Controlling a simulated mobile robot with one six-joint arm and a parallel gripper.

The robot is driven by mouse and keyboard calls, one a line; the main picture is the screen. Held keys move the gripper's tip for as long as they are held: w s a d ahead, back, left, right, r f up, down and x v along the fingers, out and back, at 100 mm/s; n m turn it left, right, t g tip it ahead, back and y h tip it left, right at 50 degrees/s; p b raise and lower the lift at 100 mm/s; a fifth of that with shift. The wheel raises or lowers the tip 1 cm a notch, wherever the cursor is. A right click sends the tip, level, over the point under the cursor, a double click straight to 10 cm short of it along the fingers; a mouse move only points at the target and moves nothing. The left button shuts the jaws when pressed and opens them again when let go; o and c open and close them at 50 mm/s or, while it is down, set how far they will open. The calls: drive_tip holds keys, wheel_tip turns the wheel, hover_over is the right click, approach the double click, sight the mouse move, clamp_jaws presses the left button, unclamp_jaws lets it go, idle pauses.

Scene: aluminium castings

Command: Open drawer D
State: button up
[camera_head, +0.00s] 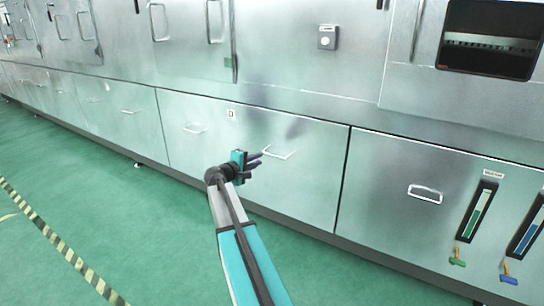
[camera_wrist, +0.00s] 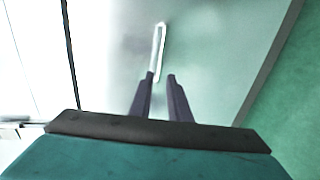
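Drawer D (camera_head: 240,165) is a wide metal front with a small label (camera_head: 231,115) reading D. It looks flush with the fronts beside it. It has a left handle (camera_head: 194,128) and a right handle (camera_head: 277,152), both pale bars. My gripper (camera_head: 259,159) is just left of the right handle, its dark fingers pointing at it. In the wrist view my gripper (camera_wrist: 161,76) is open, with a gap between its fingertips.
To the right is another metal front with its own handle (camera_head: 425,193) and gauges (camera_head: 477,212) with green and blue valves below. A control knob (camera_head: 327,37) sits above drawer D. The green floor (camera_head: 120,210) in front is clear, with a striped line at left.

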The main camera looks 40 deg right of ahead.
drive_tip(key=shift+b+x, duration=1.75)
drive_tip(key=shift+x, duration=3.7)
drive_tip(key=shift+c, duration=0.3)
clamp_jaws()
